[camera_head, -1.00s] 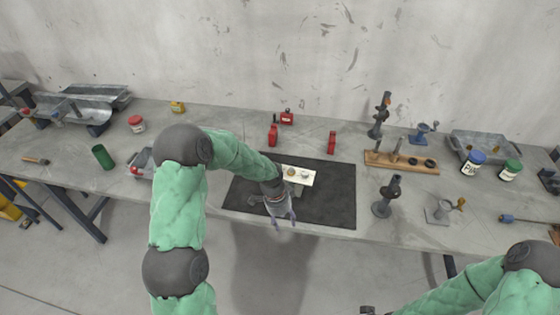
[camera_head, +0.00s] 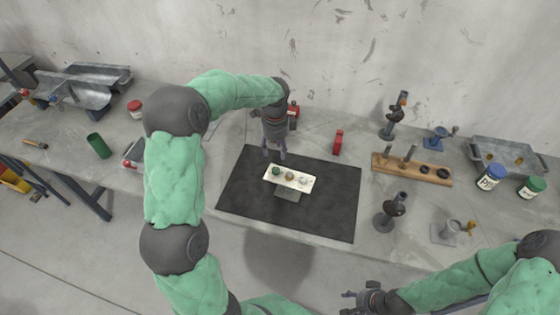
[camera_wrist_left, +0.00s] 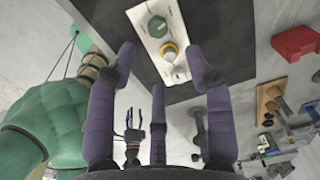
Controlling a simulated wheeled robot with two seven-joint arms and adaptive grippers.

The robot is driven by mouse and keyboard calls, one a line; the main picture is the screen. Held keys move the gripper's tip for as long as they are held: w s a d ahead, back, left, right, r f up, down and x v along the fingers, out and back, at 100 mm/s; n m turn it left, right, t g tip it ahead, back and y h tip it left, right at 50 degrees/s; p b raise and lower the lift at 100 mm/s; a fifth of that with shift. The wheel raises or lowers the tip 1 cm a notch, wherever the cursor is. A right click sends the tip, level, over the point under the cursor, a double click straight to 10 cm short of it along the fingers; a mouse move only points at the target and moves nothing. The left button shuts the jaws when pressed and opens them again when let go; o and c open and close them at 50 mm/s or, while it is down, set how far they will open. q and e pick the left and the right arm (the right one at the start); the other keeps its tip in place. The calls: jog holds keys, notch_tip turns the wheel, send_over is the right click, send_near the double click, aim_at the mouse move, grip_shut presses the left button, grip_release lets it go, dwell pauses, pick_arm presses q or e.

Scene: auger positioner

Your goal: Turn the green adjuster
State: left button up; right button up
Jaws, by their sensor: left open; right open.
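A cream panel (camera_head: 302,184) stands tilted on a small stand on the black mat (camera_head: 245,205). It carries a row of three knobs. The green adjuster (camera_head: 276,171) is the leftmost knob in the head view, with a brass one in the middle and a pale one at the right. The green adjuster also shows in the left wrist view (camera_wrist_left: 157,26), near the top between my spread fingers. My left gripper (camera_head: 273,154) is open and empty, pointing down just behind the panel's left end, apart from the knob. My right gripper (camera_head: 352,303) is open at the bottom edge, away from the bench.
Red blocks (camera_head: 338,142) stand behind the mat. A wooden rack (camera_head: 410,168) and a dark stand (camera_head: 391,210) are at the right. A green cylinder (camera_head: 98,146) stands at the left. The mat around the panel is clear.

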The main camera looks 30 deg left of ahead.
aim_at(276, 169)
pick_arm(q)
jog(key=f+b, duration=0.1)
jog(key=f, duration=0.9)
jog(key=shift+s+f, duration=0.15)
jog(key=shift+s, duration=0.05)
grip_shut()
